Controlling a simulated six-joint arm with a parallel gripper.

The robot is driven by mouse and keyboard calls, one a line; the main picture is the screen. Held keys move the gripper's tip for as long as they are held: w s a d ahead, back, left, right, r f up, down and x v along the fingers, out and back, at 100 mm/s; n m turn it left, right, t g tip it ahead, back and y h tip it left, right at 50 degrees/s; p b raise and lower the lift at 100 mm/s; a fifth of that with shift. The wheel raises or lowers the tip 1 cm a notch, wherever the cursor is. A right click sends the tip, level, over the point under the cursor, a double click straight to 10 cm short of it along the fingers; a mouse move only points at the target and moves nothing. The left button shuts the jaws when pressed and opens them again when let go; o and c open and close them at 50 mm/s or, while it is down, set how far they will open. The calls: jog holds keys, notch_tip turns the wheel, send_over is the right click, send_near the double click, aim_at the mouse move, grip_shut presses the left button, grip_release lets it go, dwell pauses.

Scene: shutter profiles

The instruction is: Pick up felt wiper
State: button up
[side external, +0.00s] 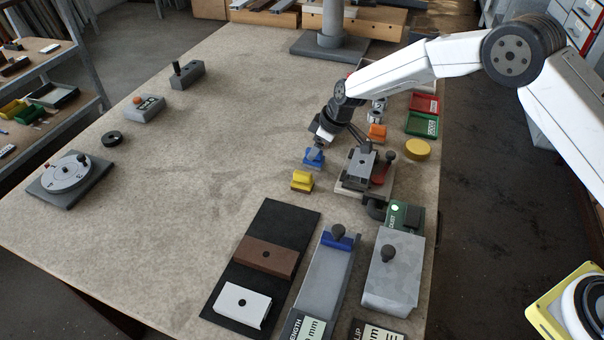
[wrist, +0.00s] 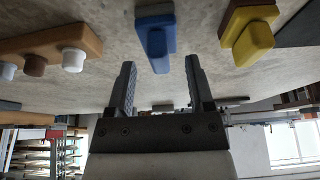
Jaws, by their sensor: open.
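A small blue block with a raised grip (side external: 313,158) stands on the bench. A similar yellow one (side external: 302,181) stands close by, nearer the camera. Either could be the felt wiper; I cannot tell which from the colours. My gripper (wrist: 159,61) is open with nothing between its fingers. The blue block lies beyond the fingertips, roughly between them in the picture. In the side view my gripper is just above the blue block, partly covering it; contact cannot be told.
A fixture with a dark-knobbed lever (side external: 388,160) stands right of the blocks. An orange block (side external: 377,132), a yellow disc (side external: 417,149), and red (side external: 424,104) and green (side external: 422,124) trays are behind. A black mat (side external: 285,222) holds two profiles. The bench's middle left is clear.

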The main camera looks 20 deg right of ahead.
jog(key=shift+x, duration=0.9)
grip_shut()
